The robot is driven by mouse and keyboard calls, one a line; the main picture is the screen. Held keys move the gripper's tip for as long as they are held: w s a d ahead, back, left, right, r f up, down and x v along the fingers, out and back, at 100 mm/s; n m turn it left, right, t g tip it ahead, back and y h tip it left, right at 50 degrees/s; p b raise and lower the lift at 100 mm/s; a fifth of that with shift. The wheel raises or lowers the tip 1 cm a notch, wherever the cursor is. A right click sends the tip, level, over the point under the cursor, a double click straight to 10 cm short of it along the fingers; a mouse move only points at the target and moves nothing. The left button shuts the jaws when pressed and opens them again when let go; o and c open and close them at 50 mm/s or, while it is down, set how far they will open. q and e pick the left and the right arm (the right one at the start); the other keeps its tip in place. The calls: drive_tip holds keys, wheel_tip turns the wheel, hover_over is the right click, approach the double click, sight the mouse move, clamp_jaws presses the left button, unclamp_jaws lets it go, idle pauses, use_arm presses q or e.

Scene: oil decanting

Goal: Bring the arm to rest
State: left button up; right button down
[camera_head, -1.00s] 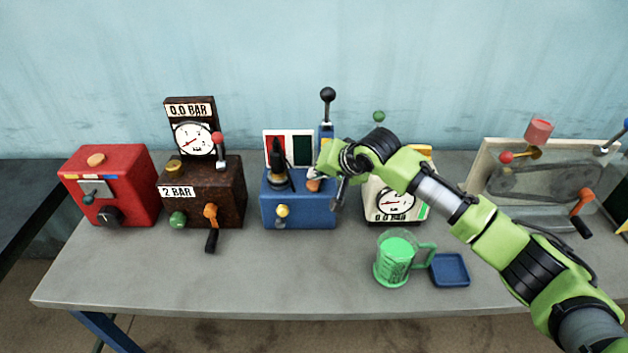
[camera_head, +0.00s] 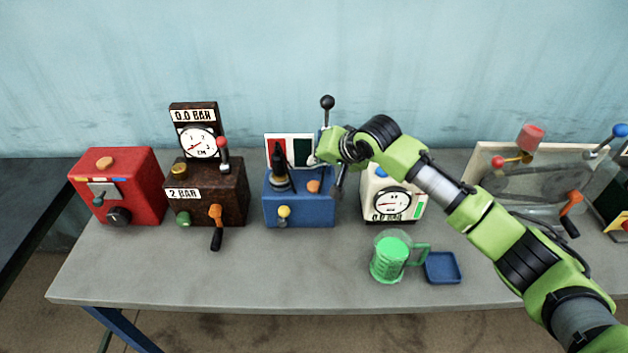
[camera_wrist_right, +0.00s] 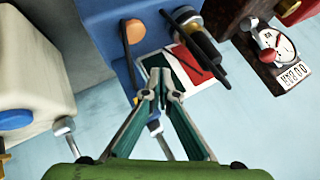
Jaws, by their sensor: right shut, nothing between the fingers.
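My right arm reaches in from the right in the head view, over the right part of the table. My right gripper (camera_head: 314,160) is above the back right of the blue box (camera_head: 299,209), near its lever with the black knob (camera_head: 327,102). In the right wrist view the two fingers (camera_wrist_right: 160,75) meet at their tips, with nothing between them. The blue box (camera_wrist_right: 110,38) and its red, white and green panel (camera_wrist_right: 192,73) lie beyond the tips; the gripper appears apart from them. My left gripper is not in view.
A red box (camera_head: 118,188), a brown gauge box (camera_head: 207,197) and a white gauge box (camera_head: 402,200) stand on the grey table (camera_head: 210,278). A green measuring jug (camera_head: 389,258) stands beside a blue tray (camera_head: 442,267). The front left of the table is clear.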

idle(0.6)
drive_tip(key=s+a+f+n+g, duration=0.1)
drive_tip(key=s+f+n, duration=0.1)
drive_tip(key=s+f, duration=0.55)
drive_tip(key=s+a+f+n+g, duration=0.1)
drive_tip(key=s+f, duration=0.3)
drive_tip(key=s, duration=0.6)
drive_tip(key=s+d+f+g+h, duration=0.1)
drive_tip(key=s+d+f+h, duration=0.2)
drive_tip(key=s+d, duration=0.9)
drive_tip(key=s+d+f+g+h, duration=0.1)
drive_tip(key=s+d+f+h, duration=0.1)
drive_tip(key=s+d, duration=1)
drive_tip(key=s+a+f+n+g+b, duration=0.1)
drive_tip(key=s+f, duration=0.1)
drive_tip(key=f, duration=1.3)
drive_tip(key=s+a+f+b, duration=0.1)
drive_tip(key=s+f, duration=0.1)
drive_tip(key=f, duration=1.2)
drive_tip(key=s+d+f+g+b, duration=0.1)
drive_tip(key=s+d+f, duration=0.2)
drive_tip(key=s+f, duration=1.4)
